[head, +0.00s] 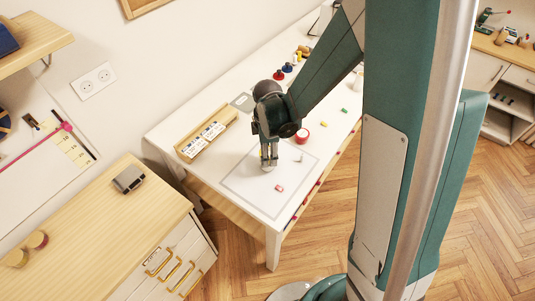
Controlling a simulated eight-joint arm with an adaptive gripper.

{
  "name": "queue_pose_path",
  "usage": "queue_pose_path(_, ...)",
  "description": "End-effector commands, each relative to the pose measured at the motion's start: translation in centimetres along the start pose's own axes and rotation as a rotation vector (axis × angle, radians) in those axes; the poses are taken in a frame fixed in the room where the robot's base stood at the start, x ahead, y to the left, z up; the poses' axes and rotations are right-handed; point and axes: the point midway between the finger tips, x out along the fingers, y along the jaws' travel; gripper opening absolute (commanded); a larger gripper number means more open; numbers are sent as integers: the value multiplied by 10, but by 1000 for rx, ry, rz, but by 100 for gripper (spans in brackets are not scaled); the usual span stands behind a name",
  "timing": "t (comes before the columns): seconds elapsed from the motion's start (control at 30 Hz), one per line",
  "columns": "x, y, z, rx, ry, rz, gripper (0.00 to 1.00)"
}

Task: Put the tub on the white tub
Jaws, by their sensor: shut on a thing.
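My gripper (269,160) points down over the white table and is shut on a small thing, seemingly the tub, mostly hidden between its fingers. A small pale round shape (268,169), perhaps the white tub, shows at the fingertips. I cannot tell whether it is the held thing or stands below it. A round red tub-like thing (302,135) stands to the right of my gripper.
The white table (235,199) has a wooden tray (206,134) with cards at left. A small pink block (279,188) and a small pale piece (299,157) lie near my gripper. Spools (279,75) stand at the back. The table's front left corner is clear.

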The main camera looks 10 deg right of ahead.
Motion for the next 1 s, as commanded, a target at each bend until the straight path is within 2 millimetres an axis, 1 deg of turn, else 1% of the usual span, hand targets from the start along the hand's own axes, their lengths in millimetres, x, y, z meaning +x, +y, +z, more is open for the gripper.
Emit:
queue_pose_path(0.33,4,0,0,0,0,0,26)
queue_pose_path(0.37,3,0,0,0,0,0,42)
queue_pose_path(0.43,3,0,0,0,0,0,51)
queue_pose_path(0.47,3,0,0,0,0,0,53)
queue_pose_path(0.77,3,0,0,0,0,0,53)
queue_pose_path(1.0,-2,0,0,0,0,0,53)
